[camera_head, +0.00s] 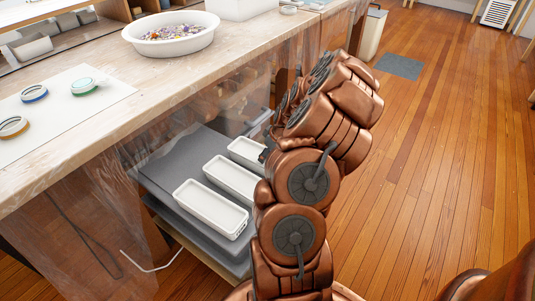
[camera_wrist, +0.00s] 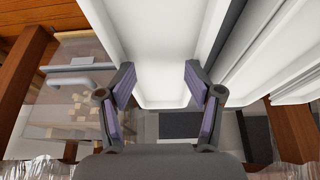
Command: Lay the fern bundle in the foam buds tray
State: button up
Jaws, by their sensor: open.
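Three white rectangular trays sit side by side on a dark grey board in the head view: a near tray (camera_head: 210,208), a middle tray (camera_head: 232,180) and a far tray (camera_head: 246,152). No label tells me which is the foam buds tray. My gripper (camera_wrist: 159,72) is open in the wrist view, with its purple-grey pads apart and nothing visible between them. A white tray (camera_wrist: 160,40) fills the wrist view just beyond the fingers, and its inside looks bare. In the head view my arm hides the gripper. I see no fern bundle in either view.
On the bench are a white bowl (camera_head: 170,36) of small colourful pieces and several tape rolls. Wooden floor is open at right.

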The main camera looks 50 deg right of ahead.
jog(key=shift+r+p, duration=0.3)
jog(key=shift+r, duration=0.3)
jog(key=p+v, duration=0.2)
jog(key=v, duration=1)
jog(key=a+r+n+g+y, duration=0.1)
jog(key=a+r+g, duration=0.15)
jog(key=a, duration=1.05)
jog(key=a+r+g+y, duration=0.1)
jog(key=a+r, duration=0.3)
jog(key=a, duration=0.9)
jog(key=s+a+r+m+g+h, duration=0.1)
jog(key=s+a+g, duration=0.1)
jog(key=s+a, duration=0.5)
jog(key=s+a+r+g+h, duration=0.1)
jog(key=s+a+g, duration=0.1)
jog(key=s+a, duration=0.5)
jog(key=s, duration=0.6)
jog(key=shift+s+r+m, duration=0.25)
jog(key=shift+r+m, duration=0.1)
jog(key=shift+m, duration=0.05)
jog(key=shift+a+r+g, duration=0.1)
jog(key=shift+g, duration=0.15)
